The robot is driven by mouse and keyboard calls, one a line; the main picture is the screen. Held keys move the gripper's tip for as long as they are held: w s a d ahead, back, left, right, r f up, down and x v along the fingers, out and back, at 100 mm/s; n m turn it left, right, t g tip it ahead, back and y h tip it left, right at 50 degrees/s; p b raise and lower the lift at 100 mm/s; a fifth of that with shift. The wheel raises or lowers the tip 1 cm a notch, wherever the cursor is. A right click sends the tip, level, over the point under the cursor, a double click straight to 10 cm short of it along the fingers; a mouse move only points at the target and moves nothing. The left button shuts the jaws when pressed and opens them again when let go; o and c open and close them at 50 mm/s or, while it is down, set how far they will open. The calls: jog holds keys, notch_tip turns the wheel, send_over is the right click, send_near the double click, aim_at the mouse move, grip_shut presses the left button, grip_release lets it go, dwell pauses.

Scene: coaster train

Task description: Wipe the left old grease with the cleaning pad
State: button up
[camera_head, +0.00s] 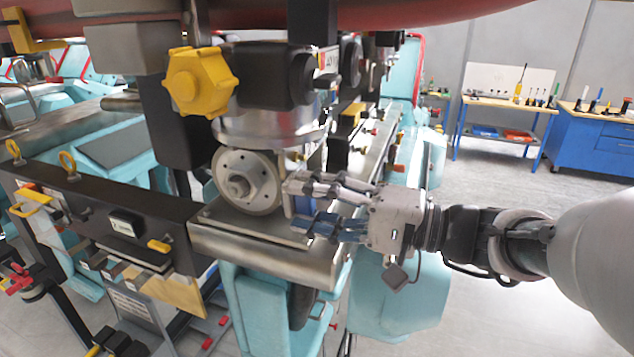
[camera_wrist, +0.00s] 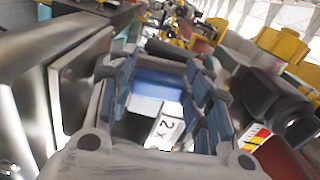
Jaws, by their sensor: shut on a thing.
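My gripper (camera_head: 298,205) reaches in from the right in the head view, beside a round metal wheel. In the wrist view, its fingers (camera_wrist: 160,85) are closed around a block with a blue top and a white lower part, which I take for the cleaning pad (camera_wrist: 158,83). I cannot make out the left old grease; the wheel and my gripper hide part of the ledge.
The wheel (camera_head: 247,183) stands close left of my gripper, with a yellow knob (camera_head: 200,80) above it. A dark beam (camera_head: 120,215) with yellow rings is at left. Turquoise train parts lie below and behind. Workbenches (camera_head: 505,105) stand at the back right, with open floor before them.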

jog(key=shift+w, duration=0.1)
